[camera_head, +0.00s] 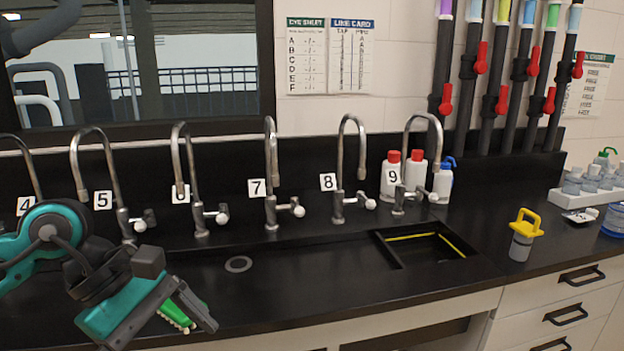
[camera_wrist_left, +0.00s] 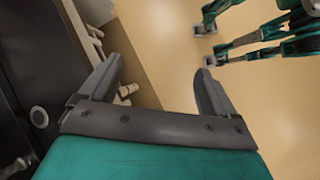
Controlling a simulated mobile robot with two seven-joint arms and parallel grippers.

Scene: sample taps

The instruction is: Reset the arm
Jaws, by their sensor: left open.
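My left arm comes in from the left in the head view. Its teal-and-black gripper (camera_head: 187,318) is low over the front of the black counter, left of the sink. My right gripper cannot be made out in either view.
Several curved taps stand along the back, including numbered tap 7 (camera_head: 271,170) and tap 9 (camera_head: 424,150). The sink opening (camera_head: 430,247) is at centre right. A yellow-topped container (camera_head: 523,240) stands right of it. Red-capped bottles (camera_head: 391,178) stand near tap 9. The front counter middle is clear.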

